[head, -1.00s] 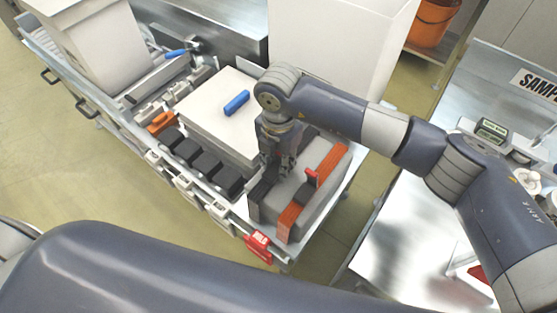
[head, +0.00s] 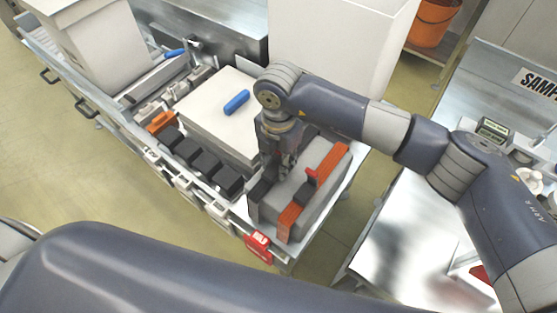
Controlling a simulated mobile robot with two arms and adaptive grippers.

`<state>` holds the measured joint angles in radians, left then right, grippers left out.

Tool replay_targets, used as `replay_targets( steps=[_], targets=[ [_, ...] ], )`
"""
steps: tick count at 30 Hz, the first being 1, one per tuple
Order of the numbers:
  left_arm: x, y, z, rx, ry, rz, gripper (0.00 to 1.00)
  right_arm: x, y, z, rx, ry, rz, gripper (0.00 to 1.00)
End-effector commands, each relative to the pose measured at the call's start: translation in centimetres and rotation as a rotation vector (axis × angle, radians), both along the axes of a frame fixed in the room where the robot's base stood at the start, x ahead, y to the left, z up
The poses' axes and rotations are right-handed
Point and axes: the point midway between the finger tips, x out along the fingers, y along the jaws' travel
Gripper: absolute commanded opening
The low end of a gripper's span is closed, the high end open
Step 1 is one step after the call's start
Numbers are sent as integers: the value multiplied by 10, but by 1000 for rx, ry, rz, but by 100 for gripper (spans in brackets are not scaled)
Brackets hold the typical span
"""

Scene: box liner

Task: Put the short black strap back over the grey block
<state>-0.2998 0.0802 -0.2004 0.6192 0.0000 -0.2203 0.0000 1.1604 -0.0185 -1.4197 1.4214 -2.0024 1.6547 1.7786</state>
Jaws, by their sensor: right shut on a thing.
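The grey block (head: 322,208) lies at the near right end of the metal cart. A black strap (head: 256,205) shows at the left end of the block, running down its near side; its upper part is hidden by my right gripper. An orange strap (head: 327,169) crosses the block further right, with a small black piece and a red tab (head: 312,176) on it. My right gripper (head: 276,176) points down at the block's left end and is shut on the black strap; the fingertips are hard to make out. My left gripper is out of view.
Left of the block are several black blocks (head: 208,163), a beige box (head: 205,110) with a blue-handled item (head: 236,102), and an orange piece (head: 161,121). A red tag (head: 258,247) hangs at the cart's front edge. A metal table (head: 410,235) stands at right.

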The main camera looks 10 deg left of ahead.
Motion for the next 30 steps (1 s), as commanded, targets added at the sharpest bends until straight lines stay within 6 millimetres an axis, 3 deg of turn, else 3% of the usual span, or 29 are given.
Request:
replay_targets(
  steps=[10, 11, 14, 21, 25, 30],
  targets=[
    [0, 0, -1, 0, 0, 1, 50, 0, 0, 0, 0, 0, 0, 2],
    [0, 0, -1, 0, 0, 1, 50, 0, 0, 0, 0, 0, 0, 30],
    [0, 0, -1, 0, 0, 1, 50, 0, 0, 0, 0, 0, 0, 51],
    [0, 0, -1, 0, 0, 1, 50, 0, 0, 0, 0, 0, 0, 51],
    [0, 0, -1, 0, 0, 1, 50, 0, 0, 0, -1, 0, 0, 71],
    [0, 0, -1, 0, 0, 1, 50, 0, 0, 0, -1, 0, 0, 71]
  ],
)
